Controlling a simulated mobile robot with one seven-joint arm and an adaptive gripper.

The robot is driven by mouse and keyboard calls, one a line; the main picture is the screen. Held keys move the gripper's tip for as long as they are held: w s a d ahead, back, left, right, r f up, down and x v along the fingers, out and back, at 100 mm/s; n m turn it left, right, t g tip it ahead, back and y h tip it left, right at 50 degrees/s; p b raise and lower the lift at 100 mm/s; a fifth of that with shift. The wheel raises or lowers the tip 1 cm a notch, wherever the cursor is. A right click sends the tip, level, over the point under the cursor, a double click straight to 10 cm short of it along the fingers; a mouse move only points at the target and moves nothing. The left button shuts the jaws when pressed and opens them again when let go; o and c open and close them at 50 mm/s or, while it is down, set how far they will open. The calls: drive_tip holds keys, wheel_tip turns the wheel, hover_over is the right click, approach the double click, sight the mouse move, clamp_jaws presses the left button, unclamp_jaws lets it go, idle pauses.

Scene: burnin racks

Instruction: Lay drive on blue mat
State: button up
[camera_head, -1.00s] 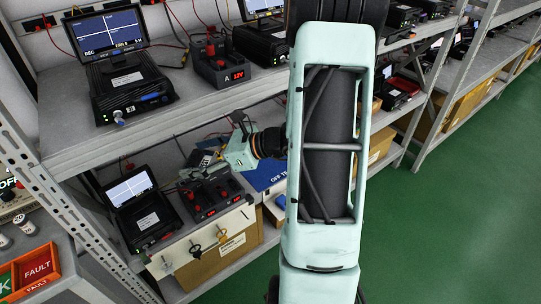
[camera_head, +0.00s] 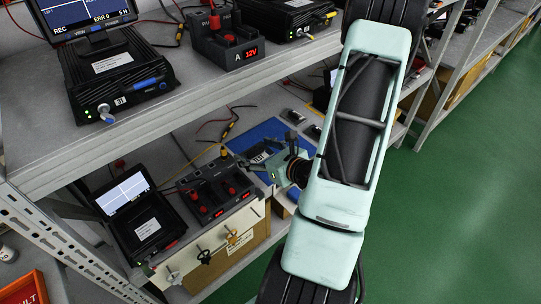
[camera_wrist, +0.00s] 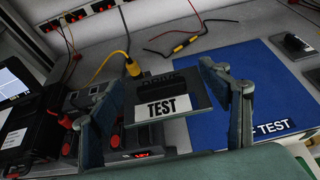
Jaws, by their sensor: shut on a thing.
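My gripper (camera_wrist: 172,92) is shut on the drive (camera_wrist: 168,104), a dark flat piece with a white TEST label, seen between the two fingers in the wrist view. In the head view my gripper (camera_head: 272,168) is over the lower shelf, near the front of the blue mat (camera_head: 262,132). The mat also shows in the wrist view (camera_wrist: 232,68), to the right of and beyond the drive, with a label reading partly "TEST" near its front. The drive appears held above the surface; the gap below it cannot be judged.
A black supply unit with red plugs (camera_head: 215,190) stands left of the mat, beside a small monitor unit (camera_head: 140,215). Small dark items (camera_wrist: 292,45) lie at the mat's far right. The mat's middle is clear.

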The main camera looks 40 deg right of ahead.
drive_tip(key=b, duration=0.1)
drive_tip(key=f+b, duration=0.1)
drive_tip(key=b, duration=0.1)
drive_tip(key=shift+w+d, duration=0.25)
drive_tip(key=shift+d, duration=0.05)
drive_tip(key=b, duration=0.3)
drive_tip(key=shift+d+f, duration=0.1)
drive_tip(key=shift+d, duration=0.1)
drive_tip(key=w+d+f, duration=0.2)
drive_tip(key=d, duration=0.1)
drive_tip(key=w+d+f+b, duration=0.1)
drive_tip(key=w+d+f, duration=0.1)
drive_tip(key=d+f, duration=0.1)
drive_tip(key=w+d+f+b, duration=0.1)
drive_tip(key=w+d+f, duration=0.1)
drive_tip(key=d, duration=0.1)
drive_tip(key=shift+w+f, duration=0.1)
drive_tip(key=shift+f, duration=0.15)
drive_tip(key=shift+w+d+f+b, duration=0.15)
drive_tip(key=shift+d+f+b, duration=0.1)
drive_tip(key=shift+f, duration=0.75)
drive_tip(key=shift+w+d+f+b, duration=0.1)
drive_tip(key=shift+f+b, duration=0.15)
drive_tip(key=shift+f, duration=0.75)
drive_tip(key=shift+f, duration=0.25)
drive_tip(key=o, duration=1.3)
drive_tip(key=shift+r, duration=0.15)
